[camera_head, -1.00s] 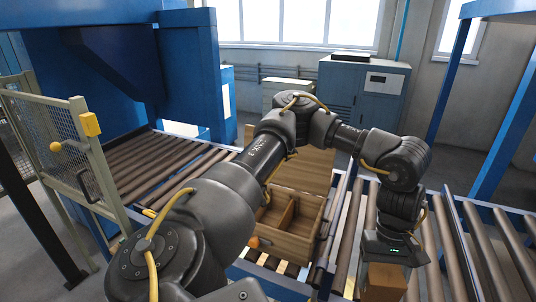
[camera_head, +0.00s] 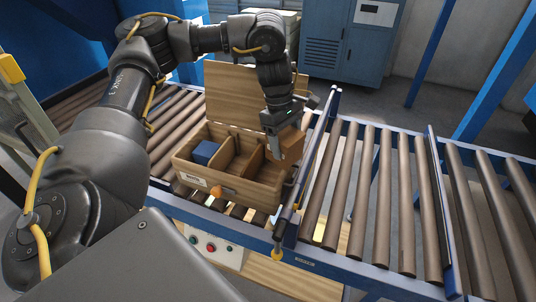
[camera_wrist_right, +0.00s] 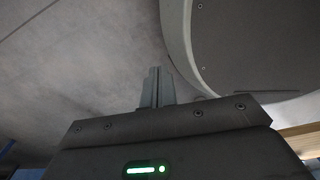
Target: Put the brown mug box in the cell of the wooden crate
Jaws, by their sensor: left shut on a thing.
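The brown mug box (camera_head: 291,147) is in my left gripper (camera_head: 278,143), which is shut on it. The gripper holds it over the right-hand part of the wooden crate (camera_head: 238,193), around the height of the rim. The box hides part of the right cell, and I cannot tell whether it touches the crate wall. The crate is open, with its lid raised at the back and dividers inside. A blue box (camera_head: 206,152) sits in its left cell; the middle cell looks empty. My right gripper (camera_wrist_right: 157,88) shows in the right wrist view with its fingers together and nothing between them.
The crate stands on a roller conveyor. A blue rail (camera_head: 318,150) runs close along its right side, with more rollers (camera_head: 385,195) beyond. A control panel with buttons (camera_head: 211,247) is below.

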